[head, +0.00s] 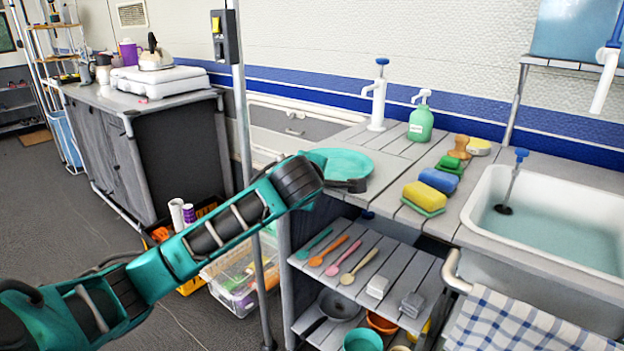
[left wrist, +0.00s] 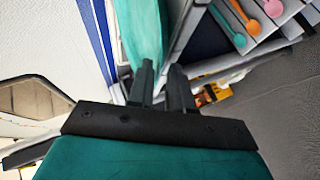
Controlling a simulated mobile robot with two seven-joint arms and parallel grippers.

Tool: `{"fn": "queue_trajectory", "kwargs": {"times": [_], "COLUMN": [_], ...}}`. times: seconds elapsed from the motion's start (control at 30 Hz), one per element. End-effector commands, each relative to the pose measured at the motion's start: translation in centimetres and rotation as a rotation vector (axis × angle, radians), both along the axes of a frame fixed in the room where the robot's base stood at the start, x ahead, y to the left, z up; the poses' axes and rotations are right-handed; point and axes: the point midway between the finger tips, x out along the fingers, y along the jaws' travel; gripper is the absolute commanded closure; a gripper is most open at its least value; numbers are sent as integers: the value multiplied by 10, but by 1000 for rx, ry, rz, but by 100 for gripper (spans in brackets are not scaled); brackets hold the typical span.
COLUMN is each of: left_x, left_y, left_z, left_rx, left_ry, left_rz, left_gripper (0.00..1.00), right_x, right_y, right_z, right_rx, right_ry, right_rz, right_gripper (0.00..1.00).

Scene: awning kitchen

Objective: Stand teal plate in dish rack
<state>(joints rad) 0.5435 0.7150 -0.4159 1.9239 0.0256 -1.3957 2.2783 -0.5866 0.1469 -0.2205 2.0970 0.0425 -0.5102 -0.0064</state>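The teal plate (head: 338,160) lies flat on the left end of the slatted counter, partly behind my left arm. In the left wrist view the plate (left wrist: 143,28) shows as a teal shape just beyond the fingertips. My left gripper (head: 358,186) is at the plate's near edge; in the left wrist view its two fingers (left wrist: 162,68) stand apart with a narrow gap. Whether a finger touches the plate I cannot tell. My right gripper is not in view. I see no dish rack.
A white pump (head: 377,100), a green soap bottle (head: 421,122) and sponges (head: 425,196) stand on the counter. The water-filled sink (head: 550,235) is at right. Utensils (head: 340,253) lie on the shelf below. A vertical pole (head: 247,170) stands near my left arm.

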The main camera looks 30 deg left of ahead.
Motion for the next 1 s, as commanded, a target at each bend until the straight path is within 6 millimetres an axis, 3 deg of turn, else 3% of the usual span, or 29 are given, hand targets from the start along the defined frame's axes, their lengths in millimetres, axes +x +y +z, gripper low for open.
{"fn": "queue_trajectory", "kwargs": {"times": [0.13, 0.57, 0.8, 1.0], "left_x": [0, -2, -44, -78], "left_y": [0, -1, -22, -38], "left_z": [0, 2, 26, 45], "left_rx": [1, 4, -6, -3], "left_ry": [1, 0, 1, 0], "left_rz": [1, -1, -5, -3], "left_gripper": [67, 67, 67, 67], "right_x": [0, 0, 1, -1], "right_y": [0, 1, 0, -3], "right_z": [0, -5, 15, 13], "right_rx": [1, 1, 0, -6], "right_ry": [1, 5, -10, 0], "right_rz": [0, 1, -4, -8], "right_gripper": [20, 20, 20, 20]}}
